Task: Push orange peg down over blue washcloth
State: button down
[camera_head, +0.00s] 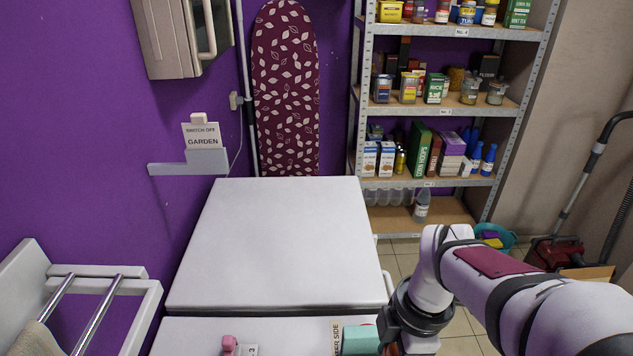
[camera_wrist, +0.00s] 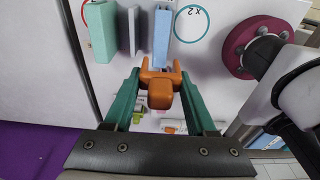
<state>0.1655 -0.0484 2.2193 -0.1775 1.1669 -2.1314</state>
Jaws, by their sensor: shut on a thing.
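In the wrist view an orange peg (camera_wrist: 160,88) sits between the two teal fingers of my gripper (camera_wrist: 160,82), which is shut on it. The peg's two prongs point away from the wrist. A narrow light blue strip (camera_wrist: 162,35), which looks like the blue washcloth, lies just beyond the peg, in line with it. The strip's near end meets the prongs in the picture; I cannot tell whether they touch or the prongs straddle it. In the head view my gripper is mostly hidden behind my arm at the bottom edge.
A teal block (camera_wrist: 101,32) and a thin grey strip (camera_wrist: 133,30) stand left of the blue strip. A dark red round part (camera_wrist: 252,45) is at right. In the head view a white cabinet top (camera_head: 280,235) is bare, and a stocked shelf (camera_head: 440,112) stands behind.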

jog(key=shift+f, duration=3.5)
jog(key=shift+f, duration=2.25)
jog(key=shift+c, duration=0.7)
grip_release()
notch_tip(320, 180, up, 16)
jog(key=d, duration=0.2)
jog(key=shift+f, duration=0.15)
